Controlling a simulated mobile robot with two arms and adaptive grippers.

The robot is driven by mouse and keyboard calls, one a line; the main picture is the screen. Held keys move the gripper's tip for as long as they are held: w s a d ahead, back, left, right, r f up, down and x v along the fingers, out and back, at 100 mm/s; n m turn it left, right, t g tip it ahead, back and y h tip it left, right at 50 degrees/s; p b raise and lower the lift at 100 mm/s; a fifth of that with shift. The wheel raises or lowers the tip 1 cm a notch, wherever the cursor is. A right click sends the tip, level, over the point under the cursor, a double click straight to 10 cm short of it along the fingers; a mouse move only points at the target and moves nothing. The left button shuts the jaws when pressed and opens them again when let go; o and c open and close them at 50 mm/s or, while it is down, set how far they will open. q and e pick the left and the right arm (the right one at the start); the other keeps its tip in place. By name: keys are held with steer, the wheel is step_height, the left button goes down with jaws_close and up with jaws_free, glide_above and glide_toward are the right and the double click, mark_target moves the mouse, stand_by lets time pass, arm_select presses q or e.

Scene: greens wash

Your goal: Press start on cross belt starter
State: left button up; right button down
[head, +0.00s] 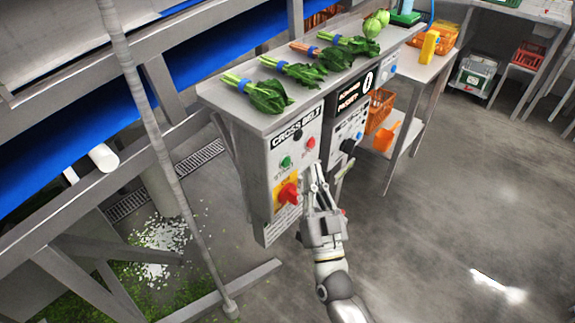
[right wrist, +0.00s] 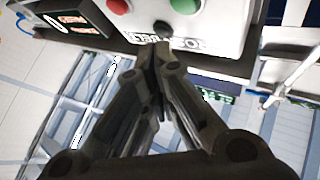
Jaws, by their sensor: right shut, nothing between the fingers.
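The cross belt starter (head: 295,150) is a grey box under the edge of the metal shelf, labelled CROSS BELT. Its front carries a green button (head: 286,161), a red button (head: 310,142), a small black knob (head: 298,133) and a red rotary switch (head: 288,193) on a yellow plate. My right gripper (head: 316,172) is shut and empty in front of the box's right side. In the right wrist view the panel appears upside down, with the green button (right wrist: 185,5) and red button (right wrist: 118,5) cut by the top edge; the fingertips (right wrist: 154,50) overlap the label. Contact cannot be told.
A second control box (head: 350,120) with a dark display stands right of the starter. Leafy bunches (head: 268,97) lie on the shelf above. An orange crate (head: 379,110) sits further right. A blue belt (head: 215,50) runs behind. Open floor (head: 450,200) lies at the right.

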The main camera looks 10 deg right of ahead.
mark_target(286, 162)
steer(key=shift+w+a, duration=0.9)
steer(key=shift+w, duration=0.25)
stand_by(0.7)
steer(key=shift+w+a, duration=0.25)
steer(key=shift+w, duration=0.1)
steer(key=shift+w+a, duration=0.3)
steer(key=shift+w, duration=0.05)
stand_by(0.7)
steer(key=shift+s+d, duration=0.15)
steer(key=shift+s+d+p, duration=0.3)
steer(key=shift+s+d, duration=0.1)
steer(key=shift+s, duration=0.15)
stand_by(0.3)
